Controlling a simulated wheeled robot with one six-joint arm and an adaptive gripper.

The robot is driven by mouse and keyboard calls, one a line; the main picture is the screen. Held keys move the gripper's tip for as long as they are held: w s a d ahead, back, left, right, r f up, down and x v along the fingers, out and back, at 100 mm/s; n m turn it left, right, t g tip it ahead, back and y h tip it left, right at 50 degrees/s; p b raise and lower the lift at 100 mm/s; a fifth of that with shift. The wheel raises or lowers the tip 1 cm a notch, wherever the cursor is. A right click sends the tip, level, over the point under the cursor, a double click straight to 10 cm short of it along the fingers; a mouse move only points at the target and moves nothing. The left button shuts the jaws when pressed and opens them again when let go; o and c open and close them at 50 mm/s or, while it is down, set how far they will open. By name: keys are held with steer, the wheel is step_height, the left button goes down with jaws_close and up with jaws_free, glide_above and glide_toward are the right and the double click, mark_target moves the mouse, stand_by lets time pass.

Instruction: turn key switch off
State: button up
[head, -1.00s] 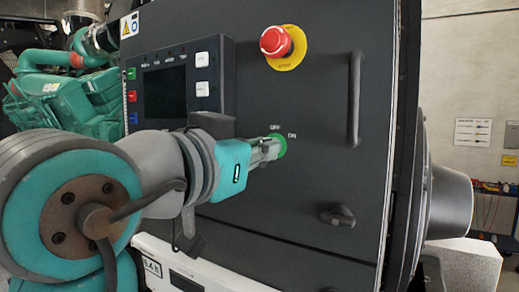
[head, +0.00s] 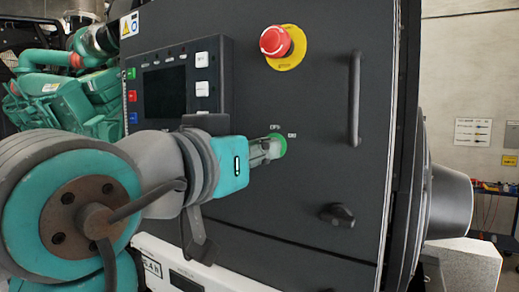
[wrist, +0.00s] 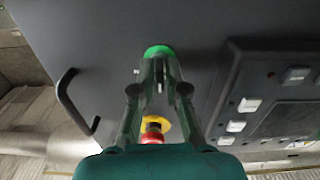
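The key switch has a green round collar (head: 281,146) on the dark cabinet panel, with OFF lettering above it and ON lettering to its right. The collar also shows in the wrist view (wrist: 158,50), just beyond my fingertips. My gripper (head: 271,149) reaches in from the left, its fingertips at the front of the collar. In the wrist view the two fingers (wrist: 160,66) come close together and appear shut on the key. The key is mostly hidden between them, so its exact angle cannot be told.
A red emergency stop button (head: 275,41) on a yellow disc sits above the switch. A vertical handle (head: 355,98) is to the right and a dark latch knob (head: 338,215) is below right. The control panel with a screen (head: 165,92) is to the left.

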steer(key=shift+o, duration=1)
steer(key=v, duration=1.2)
